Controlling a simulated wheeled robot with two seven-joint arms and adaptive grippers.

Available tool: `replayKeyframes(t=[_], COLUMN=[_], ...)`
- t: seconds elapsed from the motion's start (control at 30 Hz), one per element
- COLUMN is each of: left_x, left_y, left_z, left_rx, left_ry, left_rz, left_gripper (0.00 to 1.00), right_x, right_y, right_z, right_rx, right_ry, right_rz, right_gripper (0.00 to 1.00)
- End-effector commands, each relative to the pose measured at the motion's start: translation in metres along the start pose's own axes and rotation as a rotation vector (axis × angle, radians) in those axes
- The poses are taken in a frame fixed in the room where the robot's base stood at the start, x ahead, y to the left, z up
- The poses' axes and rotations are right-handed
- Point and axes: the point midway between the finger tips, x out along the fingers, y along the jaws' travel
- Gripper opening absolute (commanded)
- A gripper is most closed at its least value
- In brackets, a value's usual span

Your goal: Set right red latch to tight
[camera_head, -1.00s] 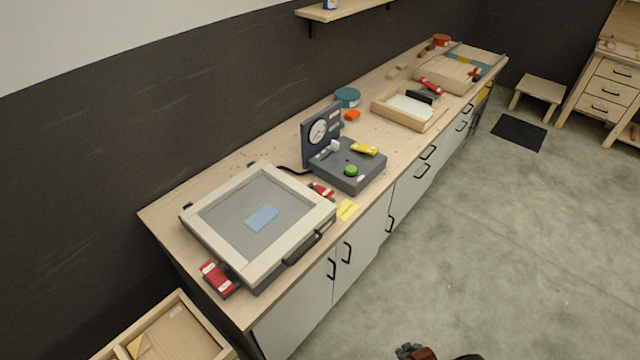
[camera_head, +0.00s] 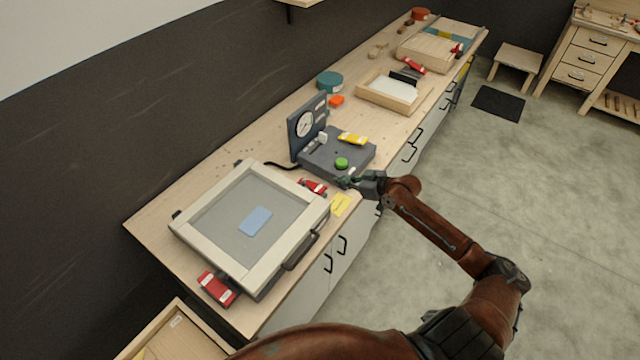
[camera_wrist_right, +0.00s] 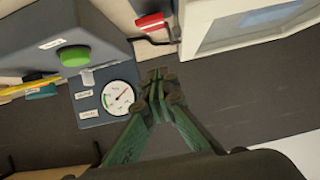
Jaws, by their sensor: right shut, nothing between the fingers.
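The right red latch (camera_head: 313,187) sits at the right side of the pale framed box (camera_head: 182,236), by its far corner. It also shows at the top of the right wrist view (camera_wrist_right: 150,22), with a dark bent bar beside it. I cannot tell whether it is tight. The left red latch (camera_head: 217,288) is at the box's near left side. My right gripper (camera_head: 346,182) is shut and empty, just right of the right latch and apart from it. Its green fingers meet in the right wrist view (camera_wrist_right: 160,84). My left gripper is not in view.
A grey gauge unit (camera_head: 325,160) with a green button (camera_head: 341,163) stands close behind my right gripper. A wooden tray (camera_head: 390,104) is farther along the bench. Open floor lies right.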

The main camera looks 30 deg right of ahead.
Motion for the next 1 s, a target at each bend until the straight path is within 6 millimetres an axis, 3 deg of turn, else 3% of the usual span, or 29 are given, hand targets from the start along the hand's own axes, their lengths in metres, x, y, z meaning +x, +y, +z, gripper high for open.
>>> replayKeyframes(t=[0.37, 0.83, 1.0], left_x=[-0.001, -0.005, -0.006], left_y=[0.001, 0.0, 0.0], left_z=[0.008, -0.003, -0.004], left_rx=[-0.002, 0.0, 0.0], left_ry=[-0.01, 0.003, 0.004], left_rz=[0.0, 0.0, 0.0], left_gripper=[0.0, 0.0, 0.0], right_x=[0.014, 0.103, 0.108], right_y=[-0.001, 0.0, 0.001], right_z=[-0.002, -0.002, 0.025], right_rx=[0.001, 0.003, 0.004], right_ry=[0.003, 0.002, -0.001], right_rz=[-0.001, 0.001, 0.002], right_gripper=[0.0, 0.0, 0.0])
